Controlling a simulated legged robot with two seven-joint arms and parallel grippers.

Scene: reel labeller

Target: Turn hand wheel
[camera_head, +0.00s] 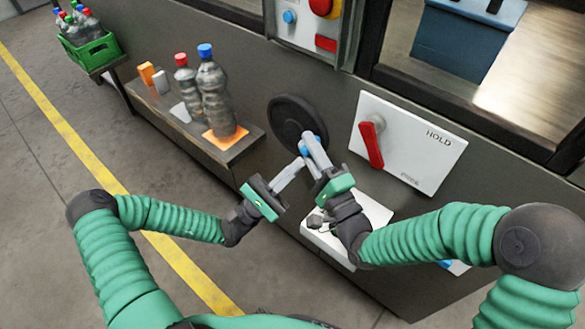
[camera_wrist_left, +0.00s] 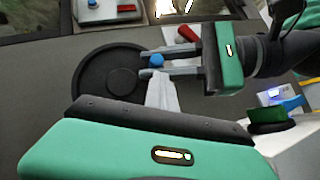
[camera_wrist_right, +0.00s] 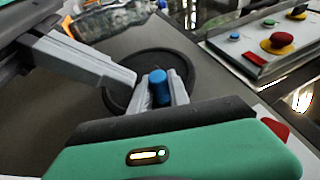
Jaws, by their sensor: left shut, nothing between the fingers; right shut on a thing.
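The hand wheel is a black disc (camera_head: 292,117) on the front of the grey machine, with a blue knob near its lower right rim. It also shows in the left wrist view (camera_wrist_left: 103,82) and the right wrist view (camera_wrist_right: 180,70). My right gripper (camera_head: 308,145) is shut on the blue knob (camera_wrist_right: 158,86), one finger on each side of it. My left gripper (camera_head: 299,163) is shut and empty, just below and left of the knob. Its fingers also show at the left of the right wrist view (camera_wrist_right: 130,78).
A red lever (camera_head: 371,142) on a white HOLD panel (camera_head: 425,158) is right of the wheel. A shelf (camera_head: 180,130) with bottles (camera_head: 213,90) projects at the left. A white box (camera_head: 375,212) is below the wheel. A control panel (camera_head: 310,35) with a red button is above.

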